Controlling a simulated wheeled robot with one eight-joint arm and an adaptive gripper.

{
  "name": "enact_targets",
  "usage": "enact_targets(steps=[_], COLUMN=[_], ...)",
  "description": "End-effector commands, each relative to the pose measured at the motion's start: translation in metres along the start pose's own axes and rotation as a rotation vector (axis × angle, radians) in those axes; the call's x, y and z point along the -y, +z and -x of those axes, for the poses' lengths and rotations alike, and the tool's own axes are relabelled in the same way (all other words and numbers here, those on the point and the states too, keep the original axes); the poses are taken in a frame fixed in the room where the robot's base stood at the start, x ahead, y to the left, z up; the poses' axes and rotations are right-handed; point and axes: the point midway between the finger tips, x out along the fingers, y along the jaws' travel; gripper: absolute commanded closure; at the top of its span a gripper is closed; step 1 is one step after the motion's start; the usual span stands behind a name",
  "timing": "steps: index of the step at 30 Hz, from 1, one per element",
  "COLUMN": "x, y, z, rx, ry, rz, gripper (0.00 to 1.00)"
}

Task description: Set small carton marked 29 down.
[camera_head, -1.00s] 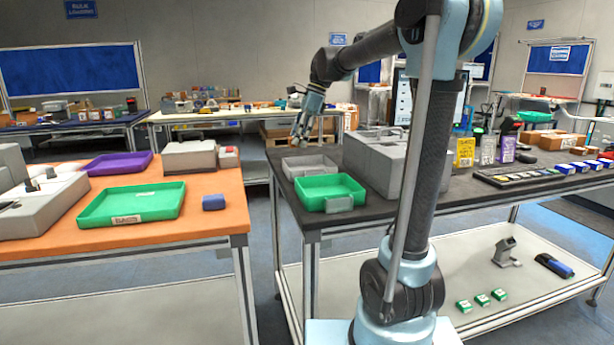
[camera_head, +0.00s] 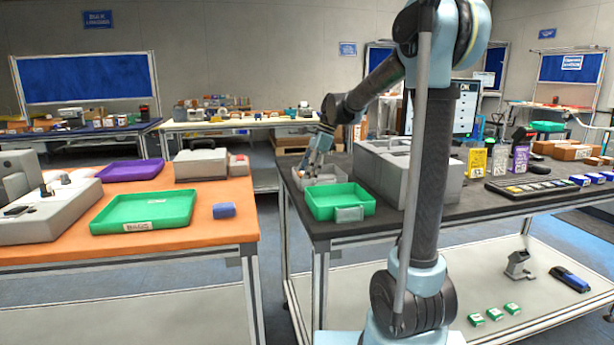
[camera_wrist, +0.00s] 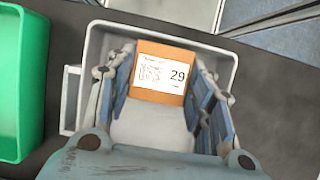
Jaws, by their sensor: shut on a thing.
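The small carton marked 29 (camera_wrist: 163,73) is orange-brown with a white label, seen in the wrist view between my gripper's fingers. My gripper (camera_wrist: 165,95) is shut on it, with one blue-grey finger on each side. The carton and fingers are over or inside a grey tray (camera_wrist: 91,50); I cannot tell whether the carton touches the tray's floor. In the head view my gripper (camera_head: 316,160) points down at the grey tray (camera_head: 330,181) on the dark table. The carton is not discernible in the head view.
A green tray (camera_head: 338,201) stands right in front of the grey tray, near the table's front edge. A large grey box (camera_head: 385,165) stands to the right. An orange table (camera_head: 225,235) with a green tray (camera_head: 140,209) and purple tray (camera_head: 130,170) is on the left, across a gap.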

Motion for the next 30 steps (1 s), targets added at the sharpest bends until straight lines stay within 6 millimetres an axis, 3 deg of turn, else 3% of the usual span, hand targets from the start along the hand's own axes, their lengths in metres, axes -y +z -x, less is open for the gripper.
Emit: enact_targets(steps=[20, 24, 26, 27, 29, 30], x=[-0.001, -0.001, 0.001, 0.001, 0.003, 0.004], y=[-0.005, -0.007, -0.007, -0.008, -0.009, -0.009], z=[-0.014, -0.019, -0.02, -0.021, -0.021, -0.022], rx=[-0.001, -0.002, -0.002, -0.002, -0.002, -0.002], ry=[0.001, 0.005, 0.008, 0.01, 0.012, 0.012], rz=[0.001, 0.001, 0.001, 0.001, 0.0, -0.001], gripper=[0.8, 0.92, 0.92, 0.47, 0.34, 0.32])
